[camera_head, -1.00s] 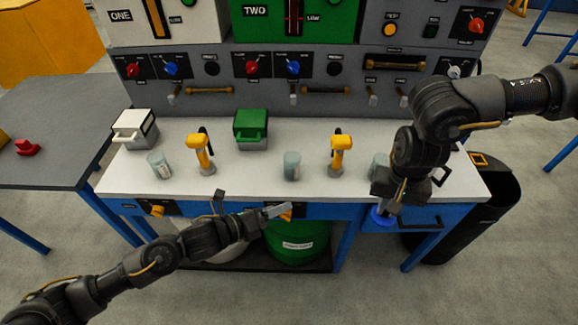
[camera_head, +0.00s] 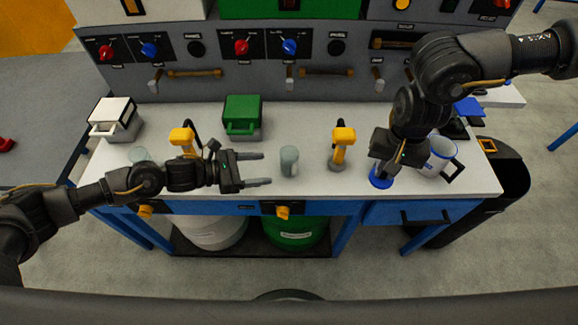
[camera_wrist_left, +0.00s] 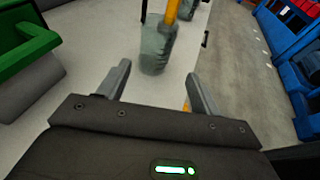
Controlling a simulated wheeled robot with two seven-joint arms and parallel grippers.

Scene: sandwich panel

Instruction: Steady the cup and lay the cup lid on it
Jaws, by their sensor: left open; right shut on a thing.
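A grey-green, see-through cup (camera_head: 289,161) stands upright near the middle of the white counter. It also shows in the left wrist view (camera_wrist_left: 154,50), ahead of and between the fingers. My left gripper (camera_head: 267,169) is open and empty, its fingers pointing right at the cup, just short of it. It also shows in the left wrist view (camera_wrist_left: 160,88). My right gripper (camera_head: 386,166) is shut on a blue round piece (camera_head: 380,180), which looks like the lid, over the counter's right part. Its fingers hide part of the blue piece.
A yellow-handled dispenser (camera_head: 341,150) stands right of the cup; another (camera_head: 183,142) is behind my left arm. A green box (camera_head: 242,118) and a white box (camera_head: 115,120) stand behind. Another see-through cup (camera_head: 139,156) is at left. A white, blue-rimmed container (camera_head: 440,158) is at right.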

